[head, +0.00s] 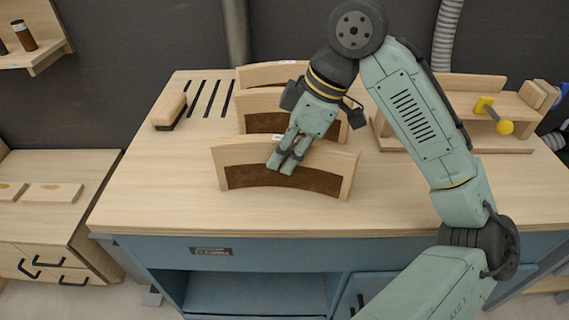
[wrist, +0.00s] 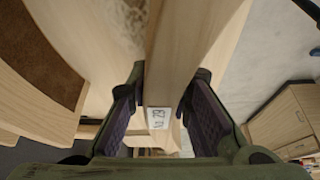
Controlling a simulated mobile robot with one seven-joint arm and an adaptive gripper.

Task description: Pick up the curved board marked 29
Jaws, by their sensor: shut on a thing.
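The curved board marked 29 (head: 228,158) is the front one of the curved wooden boards above the workbench, upright, with a brown inset along its lower face. In the wrist view the board (wrist: 170,60) runs between my fingers, and its white label reads 29. My gripper (head: 284,160) is shut on the board's top edge near the middle; the wrist view shows my gripper (wrist: 165,115) with a purple-padded finger on each side. The fingers hide part of the board's face. I cannot tell whether its lower edge touches the bench.
Two more curved boards (head: 262,97) stand behind on the workbench (head: 140,200). A brush (head: 170,111) lies by dark slots at left. A wooden fixture with a yellow-knobbed clamp (head: 504,127) is at right. The bench's front left is clear.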

